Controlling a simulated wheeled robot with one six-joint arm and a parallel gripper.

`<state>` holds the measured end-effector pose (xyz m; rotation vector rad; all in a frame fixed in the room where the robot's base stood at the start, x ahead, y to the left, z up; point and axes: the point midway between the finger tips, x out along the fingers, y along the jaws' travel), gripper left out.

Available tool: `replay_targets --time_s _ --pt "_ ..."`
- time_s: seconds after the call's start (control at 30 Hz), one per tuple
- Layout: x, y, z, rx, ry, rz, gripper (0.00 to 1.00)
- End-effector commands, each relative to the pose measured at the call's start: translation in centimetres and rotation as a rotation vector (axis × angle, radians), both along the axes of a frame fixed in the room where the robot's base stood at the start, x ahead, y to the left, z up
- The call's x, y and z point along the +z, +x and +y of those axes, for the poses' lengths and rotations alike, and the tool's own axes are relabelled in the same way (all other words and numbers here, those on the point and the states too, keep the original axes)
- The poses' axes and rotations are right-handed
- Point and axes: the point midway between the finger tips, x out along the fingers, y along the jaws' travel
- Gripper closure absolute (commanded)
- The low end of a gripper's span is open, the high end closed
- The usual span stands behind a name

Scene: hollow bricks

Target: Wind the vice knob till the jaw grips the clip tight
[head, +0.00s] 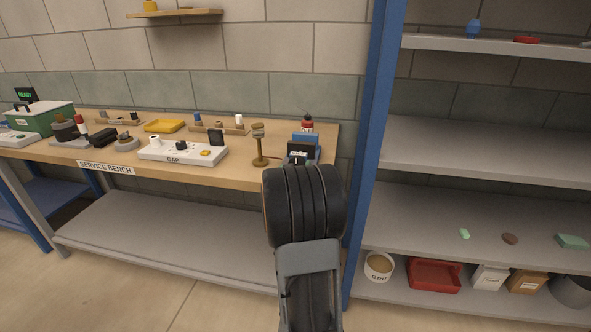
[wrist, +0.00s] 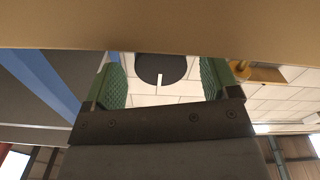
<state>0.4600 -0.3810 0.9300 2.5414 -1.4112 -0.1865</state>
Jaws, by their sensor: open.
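The blue vice (head: 312,143) is at the right end of the bench, partly hidden by my arm. In the wrist view my gripper (wrist: 162,80) is open, with a green pad on each side. A dark round disc with a white mark, which looks like the vice knob (wrist: 150,68), shows between the two pads. Clear gaps show at both sides of it, so neither pad appears to touch it. Its upper part is cut off by a tan surface. In the head view my arm hides the fingertips and the knob. I cannot make out the clip or the jaw gap.
A red-capped bottle (head: 307,124) stands behind the vice. A blue shelf post (head: 372,120) rises close on the right.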

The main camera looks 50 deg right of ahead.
Motion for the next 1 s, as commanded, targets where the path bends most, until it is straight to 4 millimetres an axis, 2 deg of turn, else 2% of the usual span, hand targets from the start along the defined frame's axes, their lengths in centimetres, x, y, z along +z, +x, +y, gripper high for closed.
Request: replay_targets --time_s 0.37,0.87,1.0 --pt "0.03 0.19 -0.35 0.000 0.000 0.000 0.19" --pt "0.02 0.19 -0.33 0.000 0.000 0.000 0.66" --pt "-0.02 0.19 -0.33 0.000 0.001 -0.004 0.68"
